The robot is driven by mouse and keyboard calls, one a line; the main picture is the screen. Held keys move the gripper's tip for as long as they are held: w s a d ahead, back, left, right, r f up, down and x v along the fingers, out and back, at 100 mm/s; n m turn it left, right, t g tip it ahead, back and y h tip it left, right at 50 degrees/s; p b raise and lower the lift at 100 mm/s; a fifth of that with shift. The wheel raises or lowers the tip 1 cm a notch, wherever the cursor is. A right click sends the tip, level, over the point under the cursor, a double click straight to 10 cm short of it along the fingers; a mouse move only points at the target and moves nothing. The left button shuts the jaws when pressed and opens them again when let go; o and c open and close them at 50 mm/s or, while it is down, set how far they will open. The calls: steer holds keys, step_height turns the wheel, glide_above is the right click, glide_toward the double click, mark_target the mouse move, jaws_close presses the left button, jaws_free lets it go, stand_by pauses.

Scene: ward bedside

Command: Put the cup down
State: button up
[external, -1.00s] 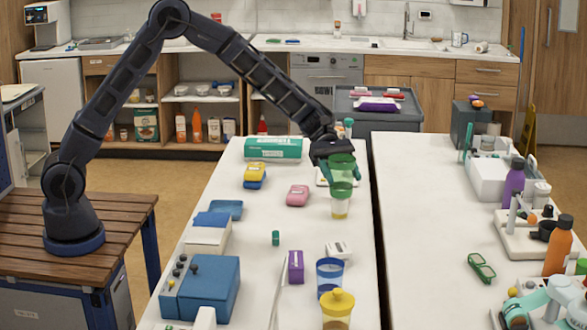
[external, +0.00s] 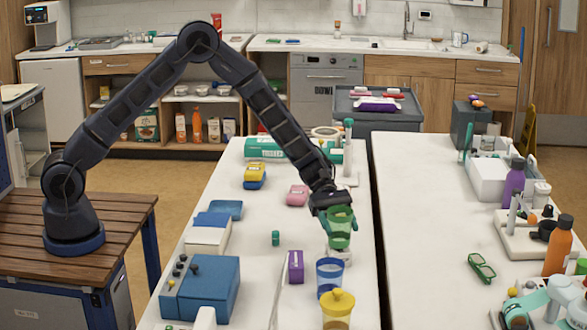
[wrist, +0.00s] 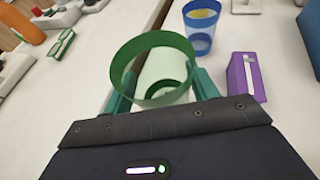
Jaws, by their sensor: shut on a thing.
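The green cup (external: 341,227) is between the fingers of my gripper (external: 338,218), over the front part of the white table. My gripper is shut on it. In the wrist view its round green rim (wrist: 113,72) faces the camera, between the teal fingers of my gripper (wrist: 162,90). A pale inside with a smaller green ring shows through the rim. I cannot tell whether the cup's base touches the table.
A blue-banded cup (external: 329,277) and a yellow-lidded cup (external: 337,311) stand in front of the green cup. A purple box (external: 296,267) is at front left. A small white device (external: 343,256) is partly hidden below the cup. A gap separates the right table (external: 430,220).

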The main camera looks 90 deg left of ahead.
steer(key=shift+f, duration=0.45)
steer(key=shift+f, duration=0.1)
steer(key=o, duration=1)
